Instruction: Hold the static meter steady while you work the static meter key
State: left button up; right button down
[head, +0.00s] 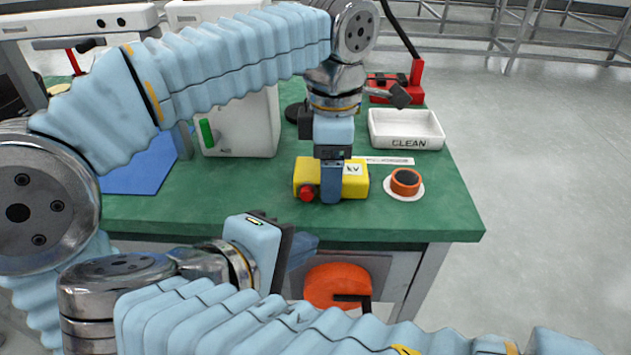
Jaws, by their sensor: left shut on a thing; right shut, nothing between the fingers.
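The static meter is a yellow box (356,185) lying on the green bench near its front edge, with a small display on top. A red round knob (307,194), which looks like its key, is on the front at the left end. My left gripper (332,192) points down and is shut on the meter's middle, hiding part of it. My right gripper (305,248) is shut and empty, in front of the bench edge, lower than the meter and a little left of the key. It is apart from the key.
An orange-black roll (405,182) on a white disc and a white CLEAN tray (406,142) are to the right. A white box (262,130) and a blue mat (138,178) are at left. A red stand (417,82) is behind. An orange-red round object (335,284) is below the bench edge.

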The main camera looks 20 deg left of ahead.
pick_arm(q)
jog(key=o, duration=1.2)
